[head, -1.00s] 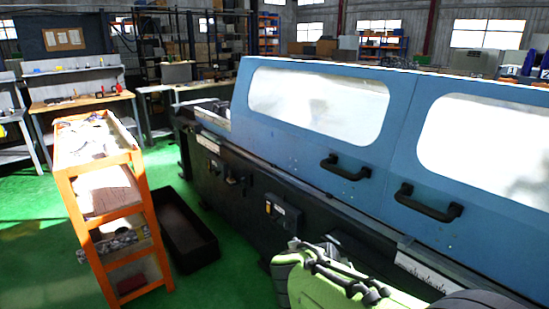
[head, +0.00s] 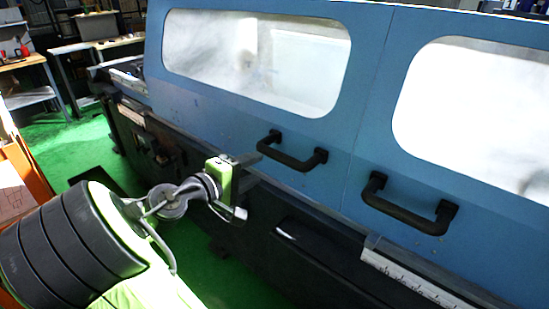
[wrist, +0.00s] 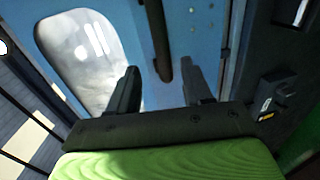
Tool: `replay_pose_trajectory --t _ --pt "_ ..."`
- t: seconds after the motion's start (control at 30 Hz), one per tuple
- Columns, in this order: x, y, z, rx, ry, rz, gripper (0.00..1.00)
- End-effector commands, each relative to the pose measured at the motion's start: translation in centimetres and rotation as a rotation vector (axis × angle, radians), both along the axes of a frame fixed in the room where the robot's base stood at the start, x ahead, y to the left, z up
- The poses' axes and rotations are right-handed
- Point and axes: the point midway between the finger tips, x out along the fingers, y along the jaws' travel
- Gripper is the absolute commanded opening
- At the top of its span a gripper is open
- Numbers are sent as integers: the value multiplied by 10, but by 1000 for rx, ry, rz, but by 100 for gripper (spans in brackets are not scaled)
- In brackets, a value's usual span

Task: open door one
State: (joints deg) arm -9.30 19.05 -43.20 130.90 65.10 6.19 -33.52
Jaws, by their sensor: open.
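The blue machine cover has two doors, each with a window and a black bar handle. The left door (head: 215,120) has its handle (head: 291,152) near its lower right; the right door (head: 470,215) has its handle (head: 408,204) near its lower left. Both look shut; no label tells which is door one. My gripper (head: 250,185) is open and empty, left of and a little below the left handle. In the wrist view, a dark handle (wrist: 158,35) shows between and beyond the open fingers of my gripper (wrist: 163,72), with no visible contact.
The machine's dark lower body (head: 290,235) and a pale scaled ledge (head: 420,280) lie under the doors. An orange shelf cart (head: 22,165) stands at the left edge. A workbench (head: 95,45) is behind. Green floor (head: 75,148) shows between cart and machine.

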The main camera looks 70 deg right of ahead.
Motion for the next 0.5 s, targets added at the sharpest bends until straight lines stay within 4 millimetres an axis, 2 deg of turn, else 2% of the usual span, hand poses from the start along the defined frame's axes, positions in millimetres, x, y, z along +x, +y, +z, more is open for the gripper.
replay_pose_trajectory --t 0.3,0.5 --pt "-33 -71 -19 -1 -2 -6 50" --pt "-42 -95 -22 2 -1 -1 50"
